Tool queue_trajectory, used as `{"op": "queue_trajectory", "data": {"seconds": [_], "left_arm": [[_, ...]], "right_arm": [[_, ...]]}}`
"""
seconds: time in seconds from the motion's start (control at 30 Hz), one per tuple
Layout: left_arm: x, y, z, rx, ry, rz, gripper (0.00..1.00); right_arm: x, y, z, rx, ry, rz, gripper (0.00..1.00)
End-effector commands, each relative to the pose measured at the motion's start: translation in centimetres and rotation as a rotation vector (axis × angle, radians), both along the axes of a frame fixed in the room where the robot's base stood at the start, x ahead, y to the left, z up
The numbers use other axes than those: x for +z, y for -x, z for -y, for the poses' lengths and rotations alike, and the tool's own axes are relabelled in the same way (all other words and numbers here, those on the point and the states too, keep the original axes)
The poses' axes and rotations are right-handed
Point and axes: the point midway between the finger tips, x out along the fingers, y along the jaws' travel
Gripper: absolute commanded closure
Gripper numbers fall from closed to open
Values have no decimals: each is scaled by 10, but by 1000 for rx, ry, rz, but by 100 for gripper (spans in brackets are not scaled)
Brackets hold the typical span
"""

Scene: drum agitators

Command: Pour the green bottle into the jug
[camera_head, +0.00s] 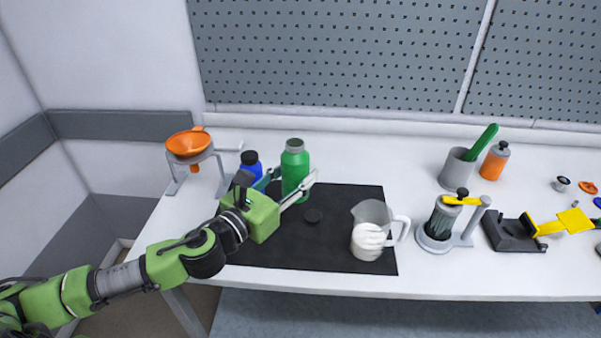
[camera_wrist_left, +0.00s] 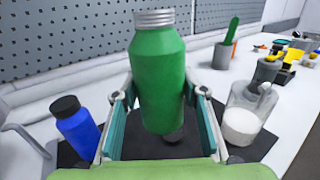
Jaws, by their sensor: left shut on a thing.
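The green bottle (camera_head: 295,172) is upright, with a bare grey threaded neck. My left gripper (camera_head: 291,184) is shut on it, one finger on each side; the bottle also shows between the fingers in the left wrist view (camera_wrist_left: 160,80). I cannot tell whether its base touches the mat. The clear jug (camera_head: 372,218) stands on the right part of the black mat, handle to the right, with white contents in its lower part. It also shows at the right of the left wrist view (camera_wrist_left: 243,115). My right gripper is not in view.
A blue bottle (camera_head: 251,163) stands behind my gripper. An orange funnel on a stand (camera_head: 188,143) is at the left. A yellow-handled device (camera_head: 445,220) stands right of the jug.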

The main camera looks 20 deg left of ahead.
Motion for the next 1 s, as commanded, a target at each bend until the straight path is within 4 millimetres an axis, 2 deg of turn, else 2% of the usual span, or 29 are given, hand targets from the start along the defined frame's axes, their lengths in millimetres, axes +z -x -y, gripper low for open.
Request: {"op": "queue_trajectory", "data": {"seconds": [0.27,0.47,0.7,1.0], "left_arm": [[5,13,0,-1,0,1,89],[-9,31,8,3,5,-6,89],[-39,68,23,32,17,-9,89],[-62,119,32,103,28,-8,89]], "right_arm": [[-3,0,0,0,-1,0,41],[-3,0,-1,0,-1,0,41],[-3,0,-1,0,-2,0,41],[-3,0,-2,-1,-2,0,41]]}}
